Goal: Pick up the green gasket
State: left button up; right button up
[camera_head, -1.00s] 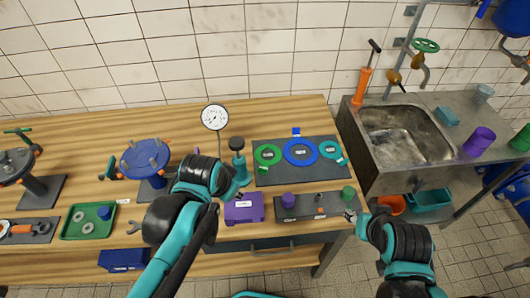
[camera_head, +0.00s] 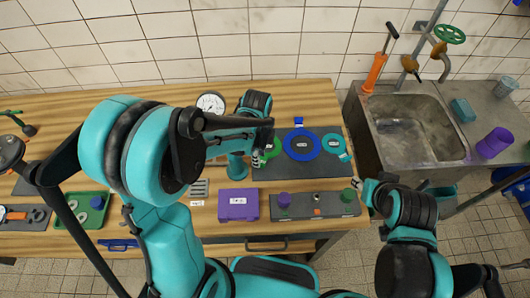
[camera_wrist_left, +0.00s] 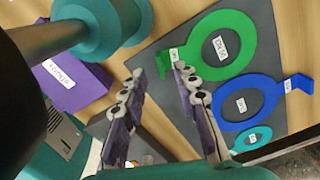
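The green gasket (camera_wrist_left: 243,52) is a flat labelled ring with a small tab, lying on a dark grey mat (camera_wrist_left: 167,40) in the left wrist view. In the head view the gasket (camera_head: 275,151) is mostly hidden behind my left arm. My left gripper (camera_wrist_left: 160,72) is open, with nothing between its fingers, and its fingertips are close to the tab side of the gasket. In the head view my left gripper (camera_head: 261,158) hangs over the mat's left edge. My right gripper (camera_head: 361,187) is near the bench's right front corner; its opening is unclear.
Blue gasket (camera_head: 301,159) and teal gasket (camera_head: 343,142) lie right of the green one. A teal pump-like stand (camera_head: 237,168) stands close left. A purple box (camera_head: 238,205) and a grey block with knobs (camera_head: 322,208) are in front. A sink (camera_head: 418,155) is at right.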

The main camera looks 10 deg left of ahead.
pick_arm(q)
notch_tip(320, 180, down, 4)
jog(key=shift+r+b, duration=0.2)
jog(key=shift+b, duration=0.25)
jog(key=shift+d, duration=0.1)
jog(key=shift+c, duration=0.3)
grip_shut()
jog(key=shift+r, duration=0.1)
